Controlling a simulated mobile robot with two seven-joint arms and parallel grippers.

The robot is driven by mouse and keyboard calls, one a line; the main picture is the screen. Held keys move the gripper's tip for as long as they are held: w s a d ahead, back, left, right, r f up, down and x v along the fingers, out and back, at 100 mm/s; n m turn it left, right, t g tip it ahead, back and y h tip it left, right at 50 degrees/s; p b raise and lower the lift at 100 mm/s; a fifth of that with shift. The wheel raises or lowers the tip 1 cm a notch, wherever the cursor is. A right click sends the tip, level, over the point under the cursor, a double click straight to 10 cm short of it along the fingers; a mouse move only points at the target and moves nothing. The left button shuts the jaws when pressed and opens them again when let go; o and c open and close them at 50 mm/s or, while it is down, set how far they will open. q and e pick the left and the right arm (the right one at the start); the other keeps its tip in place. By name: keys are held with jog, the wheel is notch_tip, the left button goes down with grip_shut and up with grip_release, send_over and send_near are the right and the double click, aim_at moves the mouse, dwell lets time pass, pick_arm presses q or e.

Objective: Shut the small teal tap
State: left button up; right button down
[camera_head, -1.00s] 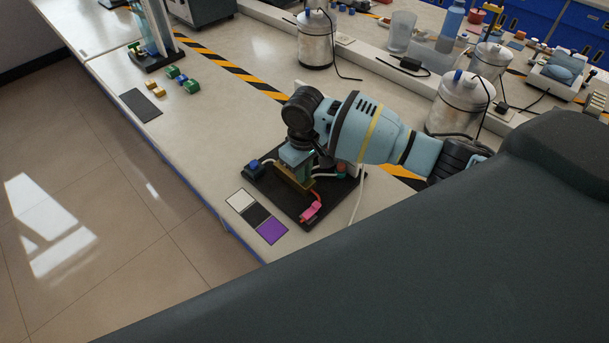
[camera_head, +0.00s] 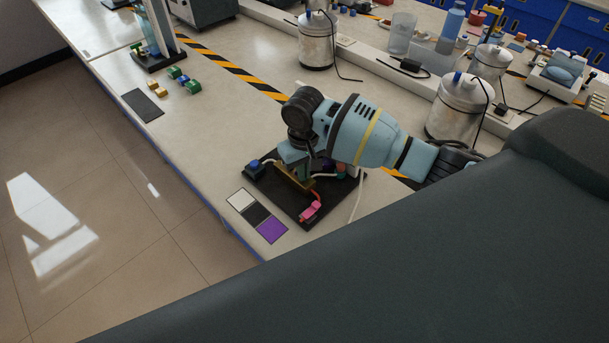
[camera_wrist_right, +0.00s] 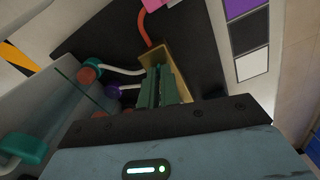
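My right gripper (camera_head: 303,172) points down at a brass block (camera_head: 293,184) on a dark base board. In the right wrist view the green fingers of my right gripper (camera_wrist_right: 163,88) are close together in front of the brass block (camera_wrist_right: 152,58); a strip of teal shows at them, but I cannot tell whether it is a tap held between them. A teal knob (camera_wrist_right: 96,58) stands left of the block at a white hose, and another teal part (camera_wrist_right: 24,148) shows at the left edge. I cannot tell which is the small teal tap. My left gripper is not in view.
A pink part (camera_head: 312,209) on a red hose, a blue part (camera_head: 254,166) and a purple knob (camera_wrist_right: 112,90) surround the block. A colour strip (camera_head: 257,216) lies in front. Steel canisters (camera_head: 459,105) stand behind. The bench to the left is mostly clear.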

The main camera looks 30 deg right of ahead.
jog(key=m, duration=0.4)
jog(key=shift+f, duration=0.1)
jog(key=m, duration=0.3)
jog(key=shift+m, duration=0.3)
jog(key=m, duration=0.3)
